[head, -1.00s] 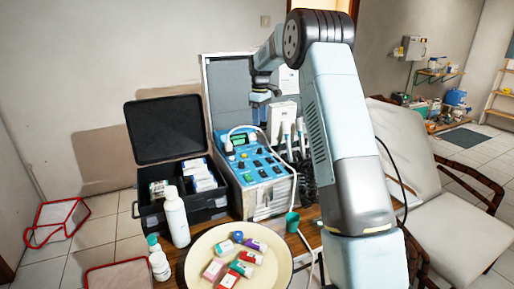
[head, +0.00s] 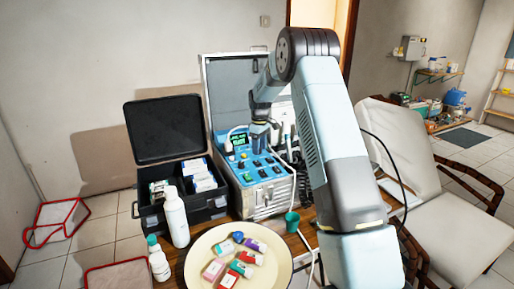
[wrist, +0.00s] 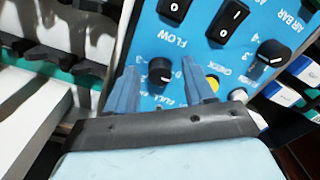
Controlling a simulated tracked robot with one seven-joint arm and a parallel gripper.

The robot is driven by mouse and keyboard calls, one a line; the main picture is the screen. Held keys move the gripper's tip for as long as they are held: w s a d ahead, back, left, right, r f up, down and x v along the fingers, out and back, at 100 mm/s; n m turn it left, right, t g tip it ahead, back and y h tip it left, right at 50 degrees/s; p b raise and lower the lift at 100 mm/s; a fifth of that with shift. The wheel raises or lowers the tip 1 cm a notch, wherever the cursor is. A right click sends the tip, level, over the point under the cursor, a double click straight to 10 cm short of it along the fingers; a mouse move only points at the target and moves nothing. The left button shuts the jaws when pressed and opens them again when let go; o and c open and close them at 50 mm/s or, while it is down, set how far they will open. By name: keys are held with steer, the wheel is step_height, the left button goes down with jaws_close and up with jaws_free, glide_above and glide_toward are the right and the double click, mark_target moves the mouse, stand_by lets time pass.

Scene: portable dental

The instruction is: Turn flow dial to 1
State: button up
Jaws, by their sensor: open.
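The flow dial (wrist: 161,71) is a black knob with a pale pointer mark on the blue control panel (wrist: 145,45). The FLOW label sits above it in the wrist view, upside down. My gripper (wrist: 160,66) is open, with one blue-grey finger on each side of the dial and a gap between. I cannot tell how deep the fingertips are relative to the knob. Which number the pointer meets is unclear. In the head view my gripper (head: 262,132) hangs over the back of the blue panel (head: 258,171) and hides the dial.
A second black dial (wrist: 273,52) marked AIR BAR, rocker switches (wrist: 228,20) and a yellow button (wrist: 212,83) lie nearby. A black open case (head: 165,130), a white bottle (head: 175,217) and a round tray (head: 197,262) stand left and in front. A green cup (head: 292,222) is close.

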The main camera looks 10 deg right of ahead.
jaws_close()
steer(key=shift+a, duration=0.55)
steer(key=shift+d, duration=0.25)
steer(key=shift+d+f+m, duration=0.1)
steer(key=shift+m, duration=0.2)
steer(key=m, duration=0.2)
steer(key=shift+s+d+m, duration=0.1)
steer(key=shift+m, duration=0.2)
steer(key=m, duration=0.4)
steer(key=shift+s+f+m, duration=0.1)
steer(key=shift+m, duration=2.1)
steer(key=shift+d+y, duration=0.1)
steer(key=shift+y, duration=0.2)
